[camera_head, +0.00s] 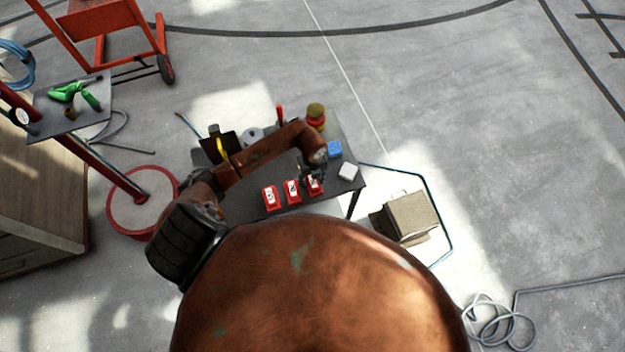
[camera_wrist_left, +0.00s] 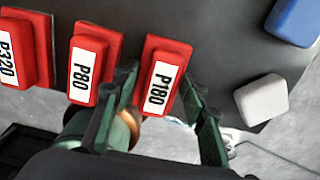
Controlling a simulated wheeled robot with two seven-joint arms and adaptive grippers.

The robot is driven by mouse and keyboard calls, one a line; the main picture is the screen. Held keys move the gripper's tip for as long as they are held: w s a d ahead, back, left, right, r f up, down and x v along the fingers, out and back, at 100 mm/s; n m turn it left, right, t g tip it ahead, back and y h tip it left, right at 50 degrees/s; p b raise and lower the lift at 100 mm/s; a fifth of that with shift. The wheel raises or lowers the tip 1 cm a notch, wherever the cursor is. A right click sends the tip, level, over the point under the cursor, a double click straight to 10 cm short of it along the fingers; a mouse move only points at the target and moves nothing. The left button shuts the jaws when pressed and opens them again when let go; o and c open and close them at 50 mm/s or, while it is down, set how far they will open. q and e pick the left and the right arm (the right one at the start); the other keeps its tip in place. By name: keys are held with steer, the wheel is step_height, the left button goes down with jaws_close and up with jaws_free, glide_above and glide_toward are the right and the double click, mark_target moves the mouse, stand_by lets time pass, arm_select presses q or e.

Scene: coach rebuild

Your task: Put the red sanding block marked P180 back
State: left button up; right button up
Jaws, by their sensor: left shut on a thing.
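The red sanding block marked P180 (camera_head: 315,188) is at the right end of a row of red blocks on the dark table (camera_head: 247,206). In the left wrist view the P180 block (camera_wrist_left: 163,80) shows its white label, over a red patch or base. My left gripper (camera_head: 313,177) is shut on it, with one green finger on each side in the left wrist view (camera_wrist_left: 158,95). I cannot tell whether the block touches the table. My right gripper is not in view.
The red P80 block (camera_wrist_left: 88,68) is close beside the left finger, and the P320 block (camera_wrist_left: 22,48) is farther left. A white block (camera_head: 347,171) and a blue block (camera_head: 334,149) lie to the right. A red-and-yellow container (camera_head: 316,115) stands behind.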

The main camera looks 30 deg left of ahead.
arm_select(q)
steer(key=o, duration=1)
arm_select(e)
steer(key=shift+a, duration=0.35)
arm_select(q)
step_height(320, 180, up, 12)
steer(key=shift+r+b, duration=0.1)
steer(key=shift+b, duration=0.7)
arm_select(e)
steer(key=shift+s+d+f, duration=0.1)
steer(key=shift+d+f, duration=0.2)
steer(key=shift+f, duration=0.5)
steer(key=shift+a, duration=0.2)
